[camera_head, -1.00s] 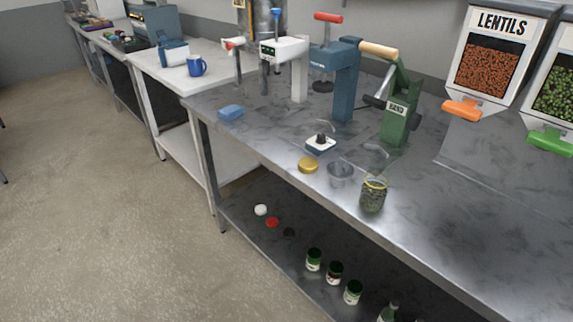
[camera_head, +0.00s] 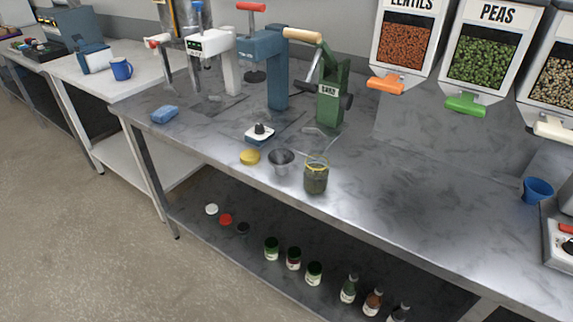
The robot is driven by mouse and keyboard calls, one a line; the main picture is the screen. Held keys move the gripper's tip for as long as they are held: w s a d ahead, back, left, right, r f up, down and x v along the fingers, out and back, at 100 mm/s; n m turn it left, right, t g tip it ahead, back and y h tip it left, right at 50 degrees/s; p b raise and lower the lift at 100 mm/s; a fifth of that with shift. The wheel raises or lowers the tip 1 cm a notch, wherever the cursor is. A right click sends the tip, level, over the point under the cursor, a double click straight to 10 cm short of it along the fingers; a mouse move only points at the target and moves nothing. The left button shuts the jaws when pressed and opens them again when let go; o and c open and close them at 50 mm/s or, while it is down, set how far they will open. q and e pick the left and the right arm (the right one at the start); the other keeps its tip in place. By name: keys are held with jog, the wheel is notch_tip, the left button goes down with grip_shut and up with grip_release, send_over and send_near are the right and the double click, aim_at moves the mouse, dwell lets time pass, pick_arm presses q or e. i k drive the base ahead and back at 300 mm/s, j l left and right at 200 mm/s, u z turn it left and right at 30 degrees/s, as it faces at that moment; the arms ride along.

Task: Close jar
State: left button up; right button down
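A glass jar (camera_head: 316,178) with greenish contents and a yellow rim stands upright near the front edge of the metal bench; its top looks open. A yellow lid (camera_head: 250,157) lies on the bench to its left, apart from the jar. A grey metal funnel or cup (camera_head: 281,161) stands between them. A green hand-lever machine (camera_head: 330,93) stands behind the jar, with a blue press (camera_head: 268,70) to its left. Neither of my grippers is in view.
Lentils (camera_head: 404,45) and peas (camera_head: 488,52) dispensers stand at the back right. A small scale-like device (camera_head: 260,134), a blue sponge (camera_head: 164,114) and a blue cup (camera_head: 537,190) are on the bench (camera_head: 420,200). Lids and several jars and bottles (camera_head: 348,288) sit on the lower shelf. The bench right of the jar is clear.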

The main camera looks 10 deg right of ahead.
aim_at(316, 167)
jog(key=i+j, duration=0.2)
jog(key=j, duration=0.15)
jog(key=i+j+z, duration=0.1)
jog(key=j, duration=0.25)
jog(key=i+j+z, duration=0.1)
jog(key=j, duration=0.25)
jog(key=i+j, duration=0.25)
jog(key=j, duration=0.15)
jog(key=i+j+z, duration=0.1)
jog(key=j, duration=0.3)
jog(key=i+j, duration=0.2)
jog(key=j, duration=0.15)
jog(key=z, duration=0.05)
